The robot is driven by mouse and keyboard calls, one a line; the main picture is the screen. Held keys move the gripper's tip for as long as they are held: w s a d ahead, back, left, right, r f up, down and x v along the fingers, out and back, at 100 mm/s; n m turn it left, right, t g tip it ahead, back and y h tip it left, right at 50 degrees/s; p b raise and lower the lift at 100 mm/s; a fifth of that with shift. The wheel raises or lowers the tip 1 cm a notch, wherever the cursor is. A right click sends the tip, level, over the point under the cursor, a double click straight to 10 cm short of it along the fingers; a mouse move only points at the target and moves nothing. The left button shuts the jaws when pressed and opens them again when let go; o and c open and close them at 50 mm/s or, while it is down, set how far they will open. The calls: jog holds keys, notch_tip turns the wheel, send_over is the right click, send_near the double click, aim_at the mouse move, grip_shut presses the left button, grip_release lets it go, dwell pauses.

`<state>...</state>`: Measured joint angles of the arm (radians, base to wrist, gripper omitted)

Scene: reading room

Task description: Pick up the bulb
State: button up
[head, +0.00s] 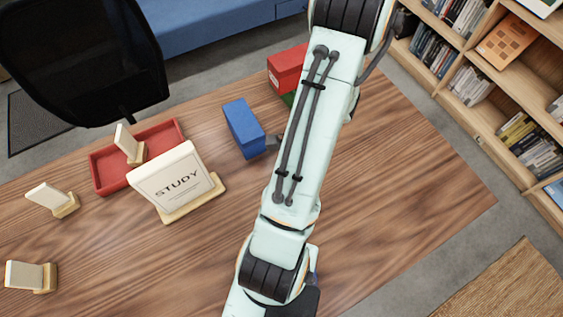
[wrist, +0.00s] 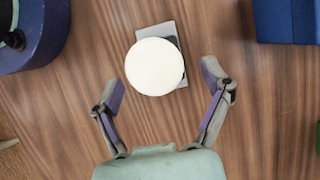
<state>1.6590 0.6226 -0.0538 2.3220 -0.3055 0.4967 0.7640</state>
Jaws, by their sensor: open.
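The bulb (wrist: 155,66) shows in the wrist view as a round white globe, seen from above, over the wooden table. A flat grey piece (wrist: 170,38) shows partly from under it; I cannot tell if it belongs to the bulb. My gripper (wrist: 162,78) is open, with one finger to the left of the bulb and one to the right. The fingertips reach about level with the bulb's near part, and I see no contact. In the head view my arm covers the bulb, and I cannot make out the gripper clearly.
A blue block (head: 243,128) stands left of my arm, with red (head: 287,68) and green blocks behind. A red tray (head: 107,174), a STUDY sign (head: 176,181) and small cream stands are further left. A round dark blue object (wrist: 32,40) is left of the bulb. The right tabletop is clear.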

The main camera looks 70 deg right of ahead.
jog(key=shift+x, duration=1.85)
jog(key=c, duration=1.3)
